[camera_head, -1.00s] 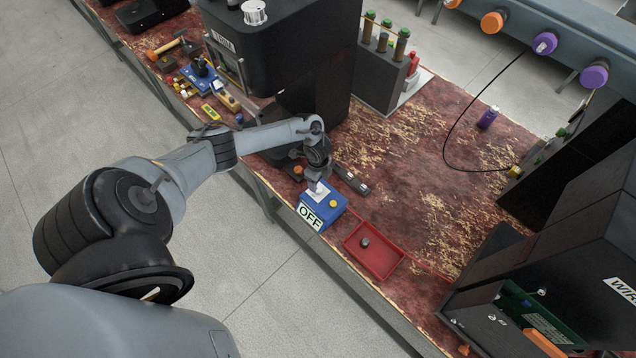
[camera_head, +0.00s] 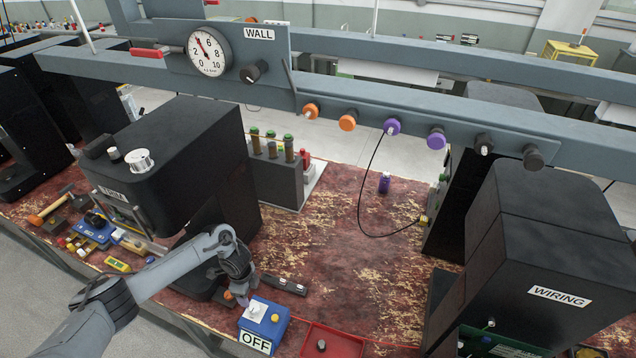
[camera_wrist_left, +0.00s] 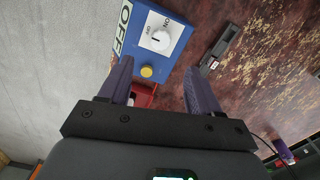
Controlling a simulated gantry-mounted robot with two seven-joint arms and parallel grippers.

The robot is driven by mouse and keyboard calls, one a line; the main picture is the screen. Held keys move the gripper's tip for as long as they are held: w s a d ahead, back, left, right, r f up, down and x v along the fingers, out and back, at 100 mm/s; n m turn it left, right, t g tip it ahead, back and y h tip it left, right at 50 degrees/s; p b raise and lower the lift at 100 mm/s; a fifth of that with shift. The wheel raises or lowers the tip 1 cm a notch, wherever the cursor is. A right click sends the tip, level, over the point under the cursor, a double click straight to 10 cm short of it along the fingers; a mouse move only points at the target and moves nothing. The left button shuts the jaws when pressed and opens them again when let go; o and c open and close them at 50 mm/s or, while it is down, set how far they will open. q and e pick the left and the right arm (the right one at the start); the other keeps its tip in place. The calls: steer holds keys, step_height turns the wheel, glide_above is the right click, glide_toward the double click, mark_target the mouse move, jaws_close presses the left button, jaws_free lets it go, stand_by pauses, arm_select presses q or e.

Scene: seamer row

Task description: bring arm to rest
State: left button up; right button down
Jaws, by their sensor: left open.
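My left arm comes in from the lower left of the head view, and its gripper (camera_head: 243,298) is close to a blue switch box. The blue box (camera_head: 274,327) carries an OFF label, a white dial plate and a yellow button. In the left wrist view, my two purple fingers (camera_wrist_left: 156,75) are spread apart with nothing between them. The blue box (camera_wrist_left: 178,46) lies beyond the fingertips there, with its white knob (camera_wrist_left: 160,38) and yellow button (camera_wrist_left: 147,71) visible. My right gripper is in neither view.
A red tray (camera_head: 345,346) is right of the box. The black TRIM machine (camera_head: 185,150) stands behind my forearm, and the black WIRING machine (camera_head: 545,240) is at right. A rail with a gauge (camera_head: 208,53) crosses above.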

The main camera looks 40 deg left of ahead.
arm_select(q)
steer(key=s+d+f+g+h+p, duration=0.25)
steer(key=s+d+f, duration=0.45)
steer(key=s+d, duration=0.5)
steer(key=s+d+r+t+h+p, duration=0.1)
steer(key=s+d+r, duration=0.1)
steer(key=d, duration=0.7)
steer(key=s+d+r+t+h+p, duration=0.1)
steer(key=s+d+t+p, duration=0.15)
steer(key=d, duration=0.65)
steer(key=w+d+r+n+t, duration=0.25)
steer(key=d+r, duration=0.35)
steer(key=r, duration=0.3)
steer(key=a+r+n+y, duration=0.2)
steer(key=a+r+n, duration=0.2)
steer(key=r, duration=0.5)
steer(key=a+r+n+y+p, duration=0.1)
steer(key=a+r+n, duration=0.3)
steer(key=r, duration=0.5)
steer(key=shift+a+y, duration=0.65)
steer(key=shift+a, duration=0.2)
steer(key=shift+w+r, duration=0.1)
